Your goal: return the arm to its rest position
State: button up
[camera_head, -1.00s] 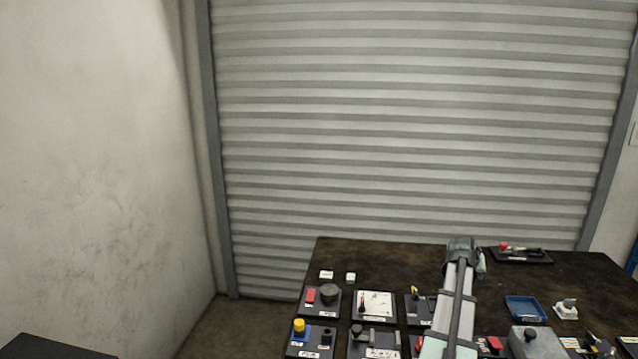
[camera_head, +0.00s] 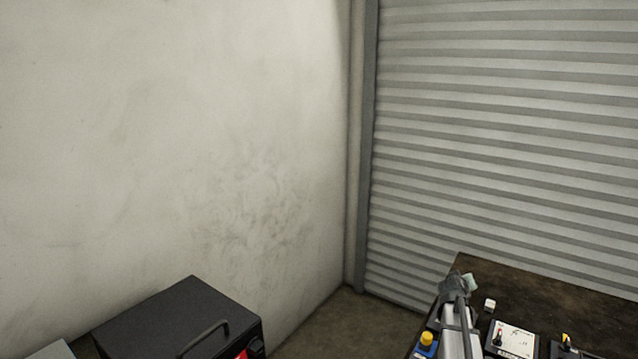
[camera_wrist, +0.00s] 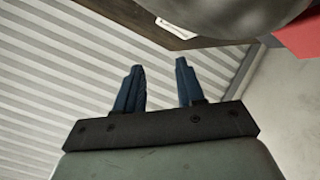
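My gripper (camera_wrist: 158,88) shows in the wrist view with its two blue-grey fingers apart and nothing between them. In the head view, my arm reaches out over the left edge of the dark workbench (camera_head: 570,290). Its far end is small there, and the fingers cannot be made out. In the wrist view, a large grey rounded thing and a red block (camera_wrist: 295,30) are close to the camera at the top, beyond the fingertips.
A black box with a handle (camera_head: 190,320) stands at lower left by the pale wall (camera_head: 180,140). A yellow-knobbed panel (camera_head: 426,340) and a white panel (camera_head: 512,340) sit on the bench. A ribbed shutter (camera_head: 510,130) is behind. Floor shows between box and bench.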

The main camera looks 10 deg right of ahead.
jog(key=w+a+f+n+t+y, duration=0.1)
jog(key=w+a+f+n, duration=0.2)
jog(key=a, duration=0.6)
jog(key=w+a+f+n+t+y, duration=0.15)
jog(key=w+a, duration=0.25)
jog(key=a, duration=0.6)
jog(key=s+a+f+g+y, duration=0.1)
jog(key=s+a+f, duration=0.15)
jog(key=f, duration=0.35)
jog(key=s+a+f+g, duration=0.1)
jog(key=s+a+f, duration=0.15)
jog(key=f, duration=0.35)
jog(key=s+a+f+m+g+y, duration=0.15)
jog(key=s+a+f+g, duration=0.5)
jog(key=s+f, duration=0.65)
jog(key=s+a+f+g+y, duration=0.25)
jog(key=s+a+f, duration=0.75)
jog(key=s, duration=0.6)
jog(key=s+a+f+g, duration=0.1)
jog(key=s+g, duration=0.1)
jog(key=s, duration=0.6)
jog(key=s+a+f+m+g+y, duration=0.1)
jog(key=s+a+g, duration=0.1)
jog(key=s, duration=0.6)
jog(key=s+a+f+g, duration=0.1)
jog(key=s+g, duration=0.2)
jog(key=s, duration=0.6)
jog(key=shift+a+f+y, duration=0.25)
jog(key=shift+y, duration=0.1)
